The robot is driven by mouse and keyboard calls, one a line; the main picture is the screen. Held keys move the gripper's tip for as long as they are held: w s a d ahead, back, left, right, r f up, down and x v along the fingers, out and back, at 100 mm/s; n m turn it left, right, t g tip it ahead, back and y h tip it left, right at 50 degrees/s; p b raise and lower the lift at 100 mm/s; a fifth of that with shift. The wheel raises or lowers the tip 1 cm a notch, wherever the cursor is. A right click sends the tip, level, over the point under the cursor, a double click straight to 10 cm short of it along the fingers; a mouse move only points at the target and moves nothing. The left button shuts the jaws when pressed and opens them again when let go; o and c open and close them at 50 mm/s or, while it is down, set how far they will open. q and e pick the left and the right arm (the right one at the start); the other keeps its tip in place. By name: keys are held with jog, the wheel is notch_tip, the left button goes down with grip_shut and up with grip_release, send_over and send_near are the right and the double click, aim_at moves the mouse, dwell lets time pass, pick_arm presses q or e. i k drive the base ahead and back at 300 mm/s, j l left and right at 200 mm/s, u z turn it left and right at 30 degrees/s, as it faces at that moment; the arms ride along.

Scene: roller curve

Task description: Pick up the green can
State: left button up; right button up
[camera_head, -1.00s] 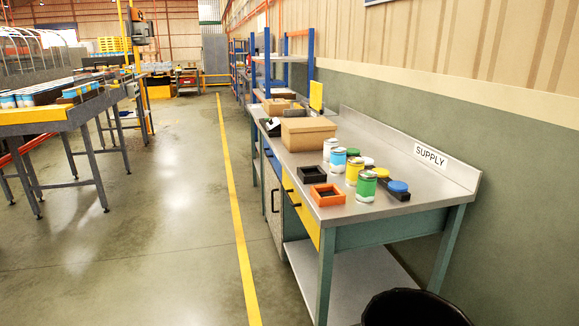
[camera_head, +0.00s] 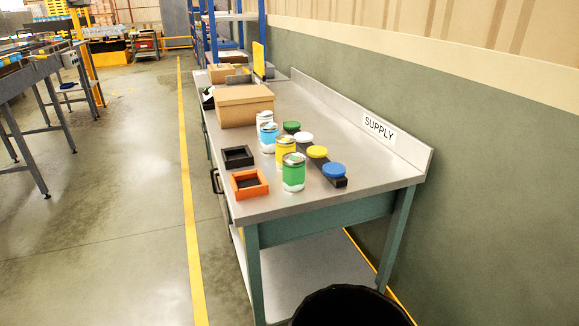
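The green can (camera_head: 293,173) stands upright on the metal supply table (camera_head: 375,177), near its front end. It has a green band, a white lower part and a silver top. A yellow can (camera_head: 285,153) stands just behind it, slightly left. An orange square tray (camera_head: 249,184) lies to its left. Neither of my grippers shows in the head view.
A blue can (camera_head: 268,138), a white can (camera_head: 264,121) and a black tray (camera_head: 238,156) stand farther back, before a cardboard box (camera_head: 244,105). A black bin (camera_head: 350,308) is on the floor at the table's near end.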

aim_at(293, 162)
jog(key=i+j+z, duration=0.1)
jog(key=j, duration=0.2)
jog(key=i+j+z, duration=0.2)
jog(key=i+j, duration=0.15)
jog(key=j, duration=0.3)
jog(key=i+j+z, duration=0.1)
jog(key=j, duration=0.2)
